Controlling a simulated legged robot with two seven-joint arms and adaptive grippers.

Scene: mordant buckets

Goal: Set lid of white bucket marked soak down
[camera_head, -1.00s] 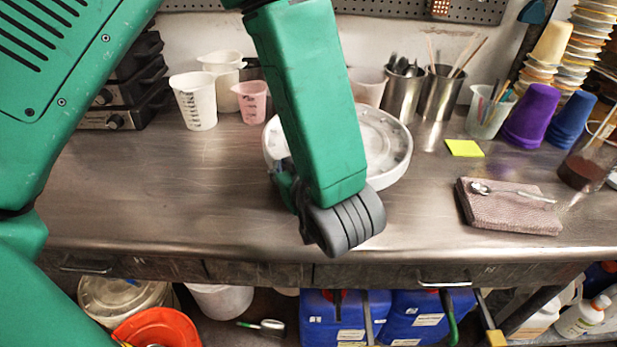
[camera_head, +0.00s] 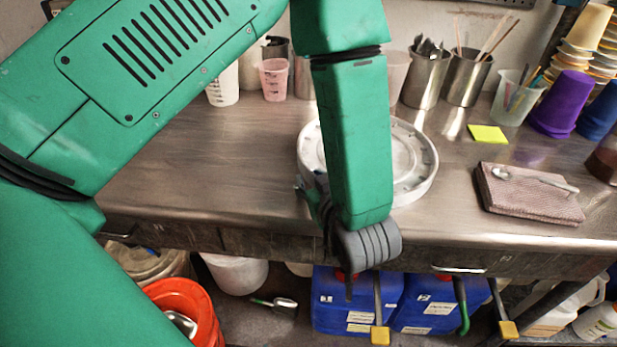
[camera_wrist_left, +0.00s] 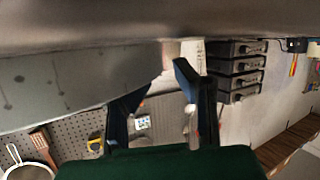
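The lid (camera_head: 427,180) is a round white disc with a raised rim. In the head view it appears flat on the steel bench, partly hidden behind my left arm. My left gripper (camera_head: 312,203) is at the lid's left front edge, its fingers mostly hidden by my wrist. In the left wrist view my left gripper (camera_wrist_left: 165,76) shows two dark fingers apart, background visible between them. The lid's pale spotted rim (camera_wrist_left: 70,85) ends close by the fingertips; contact is unclear. The white bucket marked soak cannot be identified. My right gripper is not in view.
A folded towel (camera_head: 525,205) with a spoon lies at right, a yellow note (camera_head: 487,134) behind it. Metal cups (camera_head: 424,80) and a purple cup stack (camera_head: 561,103) stand at the back. The left bench top (camera_head: 210,165) is clear. An orange bucket (camera_head: 200,305) is below.

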